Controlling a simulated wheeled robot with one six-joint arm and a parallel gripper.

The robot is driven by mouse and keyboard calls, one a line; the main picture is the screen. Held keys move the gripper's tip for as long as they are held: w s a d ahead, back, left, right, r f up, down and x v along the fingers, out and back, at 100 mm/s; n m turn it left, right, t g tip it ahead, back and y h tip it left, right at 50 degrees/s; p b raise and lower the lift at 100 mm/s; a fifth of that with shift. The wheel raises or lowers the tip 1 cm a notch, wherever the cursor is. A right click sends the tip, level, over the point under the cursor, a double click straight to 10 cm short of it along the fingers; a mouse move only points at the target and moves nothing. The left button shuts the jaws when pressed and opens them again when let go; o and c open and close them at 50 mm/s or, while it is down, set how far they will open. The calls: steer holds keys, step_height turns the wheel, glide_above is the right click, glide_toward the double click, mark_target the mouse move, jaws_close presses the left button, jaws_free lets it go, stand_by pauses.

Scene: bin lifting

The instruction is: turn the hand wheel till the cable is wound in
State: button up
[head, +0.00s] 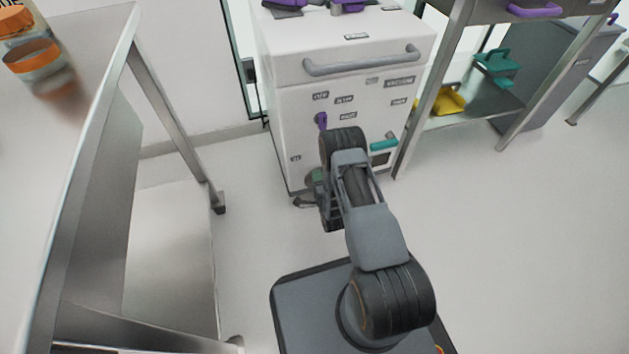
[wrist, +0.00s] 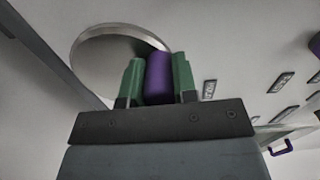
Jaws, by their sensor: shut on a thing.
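In the wrist view, the hand wheel (wrist: 103,62) is a round grey shape with a bright metal rim, set against a pale panel. A purple grip (wrist: 158,80) stands in front of it. My gripper (wrist: 158,72) has its two green fingers shut on this purple grip, one on each side. The fingers and grip cover the lower right of the wheel. In the head view, my arm hides the wheel and most of the gripper, low at the front of the white cabinet (head: 285,130). No cable can be made out in either view.
The cabinet has a grey bar handle (head: 362,62), a purple lever (head: 321,121) and a teal handle (head: 384,145). A metal table (head: 95,120) stands at left. A shelf rack with a yellow item (head: 447,100) and a teal item (head: 494,66) is at right. The right floor is clear.

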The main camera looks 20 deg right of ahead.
steer(key=shift+d+r+m, duration=0.1)
steer(key=shift+d+m, duration=0.4)
steer(key=shift+m, duration=0.65)
steer(key=shift+d+r+m, duration=0.1)
steer(key=shift+d+m, duration=0.35)
steer(key=shift+m, duration=0.7)
steer(key=shift+d, duration=0.1)
steer(key=o, duration=0.9)
steer(key=shift+s, duration=0.1)
